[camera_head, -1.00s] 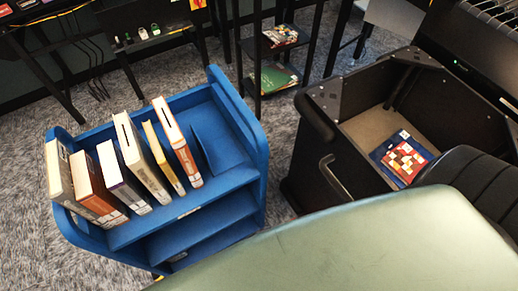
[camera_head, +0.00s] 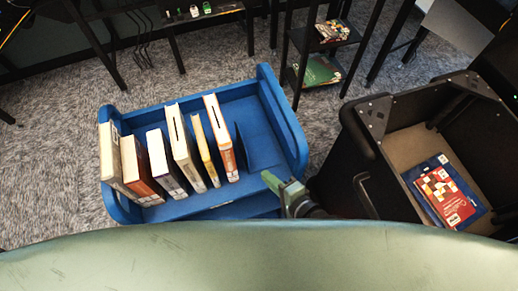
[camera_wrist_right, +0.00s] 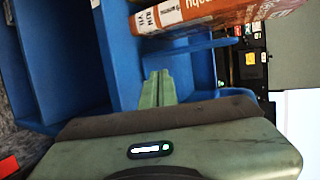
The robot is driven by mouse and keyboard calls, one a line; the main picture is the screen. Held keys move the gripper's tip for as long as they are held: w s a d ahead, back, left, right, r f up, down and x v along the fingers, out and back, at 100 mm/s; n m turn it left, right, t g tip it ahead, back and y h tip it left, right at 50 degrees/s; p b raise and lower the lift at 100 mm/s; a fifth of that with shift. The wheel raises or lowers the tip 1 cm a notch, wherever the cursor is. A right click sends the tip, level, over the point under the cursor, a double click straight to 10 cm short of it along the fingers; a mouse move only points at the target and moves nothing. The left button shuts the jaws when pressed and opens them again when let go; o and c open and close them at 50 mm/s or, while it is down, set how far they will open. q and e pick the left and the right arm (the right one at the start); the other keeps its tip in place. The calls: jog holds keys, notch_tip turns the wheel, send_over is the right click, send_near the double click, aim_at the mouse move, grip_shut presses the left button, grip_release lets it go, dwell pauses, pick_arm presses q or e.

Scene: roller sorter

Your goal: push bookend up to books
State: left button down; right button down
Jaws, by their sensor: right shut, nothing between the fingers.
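A row of several upright, slightly leaning books stands on the top shelf of the blue cart (camera_head: 268,92). The orange-and-white book (camera_head: 220,138) ends the row on the right; its orange spine also shows in the right wrist view (camera_wrist_right: 232,14). My right gripper (camera_head: 270,181) is shut and empty at the cart's front right, right of and nearer than the bookend. Its closed green fingers (camera_wrist_right: 158,88) point toward the shelf in the wrist view. My left gripper is out of view.
The cart's raised right end panel (camera_head: 284,115) stands beside my right gripper. A black bin (camera_head: 375,130) holding a red-and-blue book (camera_head: 445,190) is further right. A black rack (camera_head: 318,60) stands behind. Shelf space right of the bookend is clear.

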aim_at(256, 154)
jog(key=w+a+b, duration=0.1)
jog(key=w, duration=0.2)
jog(key=w+a+b, duration=0.1)
jog(key=w, duration=0.2)
jog(key=w+a+f+b, duration=0.1)
jog(key=w, duration=0.2)
jog(key=shift+w, duration=0.2)
jog(key=shift+w+a+r+b, duration=0.1)
jog(key=shift+w+a+b, duration=0.2)
jog(key=shift+w+b, duration=0.35)
jog(key=shift+w, duration=0.1)
jog(key=shift+f+b, duration=0.7)
jog(key=shift+f, duration=0.6)
jog(key=shift+r+p, duration=0.2)
jog(key=shift+p, duration=0.25)
jog(key=shift+s+a+p, duration=0.3)
jog(key=shift+a, duration=0.6)
jog(key=shift+s+a+p, duration=0.25)
jog(key=shift+a+p, duration=0.05)
jog(key=shift+a, duration=0.55)
jog(key=shift+s+a+p, duration=0.3)
jog(key=shift+a, duration=0.6)
jog(key=shift+d, duration=0.15)
